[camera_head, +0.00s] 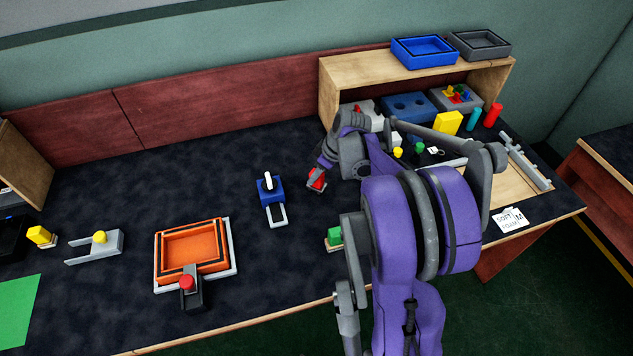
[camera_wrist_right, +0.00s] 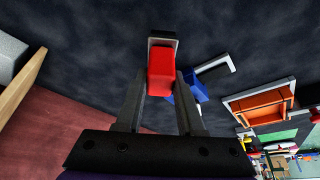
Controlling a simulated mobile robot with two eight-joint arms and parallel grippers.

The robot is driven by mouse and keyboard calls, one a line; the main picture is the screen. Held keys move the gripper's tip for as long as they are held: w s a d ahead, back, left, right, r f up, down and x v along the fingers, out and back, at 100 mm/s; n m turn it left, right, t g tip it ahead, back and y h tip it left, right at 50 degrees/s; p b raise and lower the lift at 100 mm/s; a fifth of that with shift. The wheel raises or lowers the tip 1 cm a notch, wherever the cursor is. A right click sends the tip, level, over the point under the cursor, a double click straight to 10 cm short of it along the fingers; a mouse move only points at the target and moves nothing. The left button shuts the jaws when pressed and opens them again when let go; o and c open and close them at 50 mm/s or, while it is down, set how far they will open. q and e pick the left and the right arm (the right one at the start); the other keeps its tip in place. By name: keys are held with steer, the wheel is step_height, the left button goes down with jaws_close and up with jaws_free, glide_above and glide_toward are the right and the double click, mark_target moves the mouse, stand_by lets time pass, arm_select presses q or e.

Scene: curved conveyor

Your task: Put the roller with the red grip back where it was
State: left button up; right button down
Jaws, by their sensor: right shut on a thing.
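The roller with the red grip (camera_head: 317,180) is at my right gripper (camera_head: 323,170), over the dark table just right of the blue-grip roller. In the right wrist view its red grip (camera_wrist_right: 160,72) sits between the two fingers of the right gripper (camera_wrist_right: 162,88), with its grey frame beyond. The gripper is shut on it. I cannot tell whether the roller touches the table. My left gripper is not in view.
A roller with a blue grip (camera_head: 270,190) lies close by on the left. An orange tray (camera_head: 160,262) stands further left. A wooden shelf (camera_head: 335,74) with blue and grey trays on top stands behind. Dark table is clear between roller and back wall.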

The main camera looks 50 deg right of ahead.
mark_target(317, 182)
steer(key=shift+f, duration=1.55)
steer(key=shift+f+b, duration=0.2)
steer(key=shift+b, duration=0.1)
steer(key=c, duration=0.5)
jaws_free()
steer(key=shift+r, duration=0.1)
